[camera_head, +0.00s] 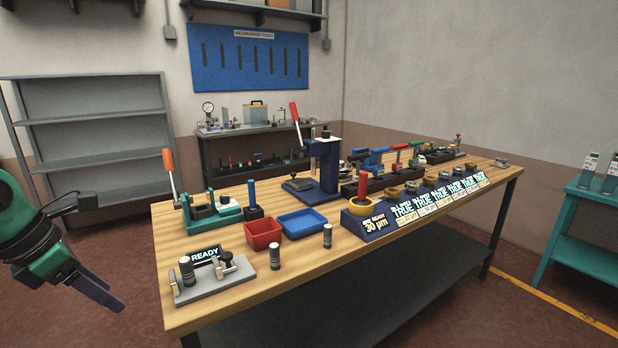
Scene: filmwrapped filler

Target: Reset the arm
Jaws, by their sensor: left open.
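My left arm, green and dark grey, comes in from the left edge. Its gripper (104,293) points down and to the right over the floor, left of the workbench (320,250). The gripper is open and I see nothing between its fingers. It is apart from the bench and everything on it. My right gripper is not in view.
On the bench stand a grey READY fixture (215,281), a green clamp with an orange handle (206,214), a red bin (262,233), a blue tray (302,222) and a blue press (327,170). Grey shelves (95,115) stand behind; a teal table (585,232) stands right.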

